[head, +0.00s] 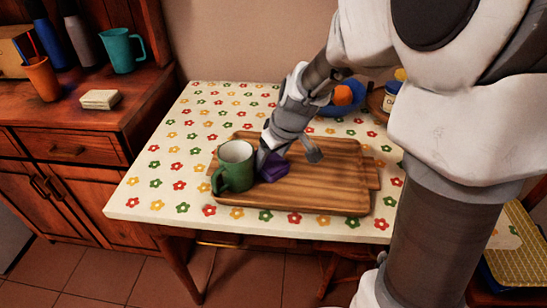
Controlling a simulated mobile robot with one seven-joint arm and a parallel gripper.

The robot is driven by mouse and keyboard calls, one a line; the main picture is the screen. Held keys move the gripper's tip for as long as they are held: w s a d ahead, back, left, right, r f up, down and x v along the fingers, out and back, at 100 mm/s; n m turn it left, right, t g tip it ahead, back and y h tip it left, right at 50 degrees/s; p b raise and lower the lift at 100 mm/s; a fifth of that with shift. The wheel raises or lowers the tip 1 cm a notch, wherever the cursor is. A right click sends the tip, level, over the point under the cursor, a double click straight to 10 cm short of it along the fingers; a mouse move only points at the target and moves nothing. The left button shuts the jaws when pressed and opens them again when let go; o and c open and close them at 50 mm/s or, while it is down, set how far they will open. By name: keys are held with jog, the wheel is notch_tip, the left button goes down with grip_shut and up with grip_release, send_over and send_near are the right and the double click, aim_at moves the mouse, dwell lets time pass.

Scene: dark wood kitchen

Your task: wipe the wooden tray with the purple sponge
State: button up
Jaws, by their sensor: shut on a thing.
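The wooden tray (335,182) lies on the table with the flowered cloth. The purple sponge (273,169) is at the tray's left part, just right of a green mug (235,167). My gripper (286,164) is low over the tray, shut on the sponge. Its left finger is against the sponge, and the sponge is partly hidden by the finger. The sponge appears to be at the tray surface; whether it presses on it I cannot tell. The green mug stands upright on the tray's left end, very close to the sponge.
A blue bowl (339,108) with orange fruit stands behind the tray, partly hidden by my arm. A jar (391,92) is beside it. The tablecloth (160,190) left of the tray is clear.

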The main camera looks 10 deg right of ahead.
aim_at(284, 162)
jog(key=shift+s+d+f+b, duration=0.1)
jog(key=shift+s+d+b, duration=0.15)
jog(key=shift+d, duration=0.25)
jog(key=shift+s+d+f+b, duration=0.15)
jog(key=shift+d+b, duration=0.1)
jog(key=shift+d, duration=0.25)
jog(key=shift+s+d+b, duration=0.2)
jog(key=shift+d+b, duration=0.05)
jog(key=shift+d, duration=0.25)
jog(key=shift+s+d, duration=0.2)
jog(key=shift+s, duration=0.05)
jog(key=shift+a+r, duration=0.1)
jog(key=shift+a, duration=0.25)
jog(key=shift+w+a+r+p, duration=0.1)
jog(key=shift+w+a+p, duration=0.15)
jog(key=shift+a, duration=0.5)
jog(key=shift+w+a+r+p, duration=0.1)
jog(key=shift+w+a, duration=0.25)
jog(key=shift+a, duration=0.4)
jog(key=shift+d, duration=0.1)
jog(key=shift+s+d+b, duration=0.3)
jog(key=shift+d+b, duration=0.1)
jog(key=shift+d, duration=0.45)
jog(key=shift+s+d+b, duration=0.25)
jog(key=shift+d+b, duration=0.1)
jog(key=shift+d, duration=0.5)
jog(key=shift+r+p, duration=2.15)
jog(key=shift+r, duration=0.85)
